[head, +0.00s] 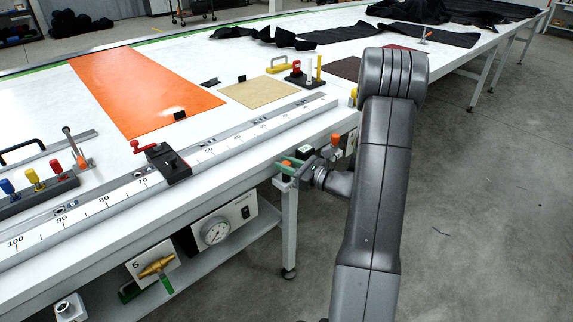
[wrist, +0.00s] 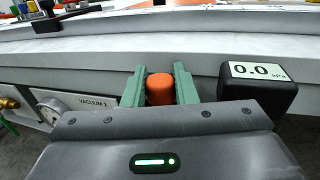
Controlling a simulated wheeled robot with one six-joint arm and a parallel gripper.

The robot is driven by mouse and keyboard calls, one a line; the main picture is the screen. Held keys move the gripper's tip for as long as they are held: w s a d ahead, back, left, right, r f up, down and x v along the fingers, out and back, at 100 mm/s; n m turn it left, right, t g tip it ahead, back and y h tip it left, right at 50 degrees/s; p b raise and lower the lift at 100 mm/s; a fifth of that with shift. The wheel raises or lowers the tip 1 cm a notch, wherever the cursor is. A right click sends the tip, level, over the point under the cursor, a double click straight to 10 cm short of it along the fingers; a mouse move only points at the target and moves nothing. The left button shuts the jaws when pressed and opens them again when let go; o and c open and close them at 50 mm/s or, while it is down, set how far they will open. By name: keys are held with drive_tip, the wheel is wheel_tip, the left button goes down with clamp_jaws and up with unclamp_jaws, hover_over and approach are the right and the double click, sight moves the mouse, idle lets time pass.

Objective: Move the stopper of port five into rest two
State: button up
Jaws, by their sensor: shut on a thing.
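My gripper (head: 288,166) is at the table's front edge, right of the vacuum gauge. In the wrist view its green fingers (wrist: 160,90) are shut on an orange stopper (wrist: 160,88), whose rounded end shows between them. I cannot tell whether the stopper is seated in a port or free of it. A plate marked 5 with a brass valve (head: 156,266) is on the table front at lower left. Another orange knob (head: 335,138) shows at the edge, right of my gripper. No label for rest two is readable.
A 0.0 kPa display box (wrist: 258,78) stands close right of my fingers. The vacuum gauge (head: 215,232) is to the left. The long ruler rail (head: 110,204) runs along the table edge with a black clamp block (head: 168,165). Peg racks stand at left (head: 40,196) and back (head: 304,80).

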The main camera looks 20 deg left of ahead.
drive_tip(key=o, duration=1)
drive_tip(key=shift+o, duration=0.2)
drive_tip(key=s+d+b, duration=0.1)
drive_tip(key=s+d, duration=0.1)
drive_tip(key=d, duration=1.1)
drive_tip(key=shift+d, duration=0.35)
drive_tip(key=shift+w+a, duration=0.1)
drive_tip(key=a, duration=0.4)
drive_tip(key=w+a+p, duration=0.1)
drive_tip(key=a, duration=0.8)
drive_tip(key=shift+w+a, duration=0.4)
drive_tip(key=shift+d+r+p, duration=0.15)
drive_tip(key=shift+r+p, duration=0.15)
drive_tip(key=shift+p, duration=0.05)
drive_tip(key=shift+f, duration=0.2)
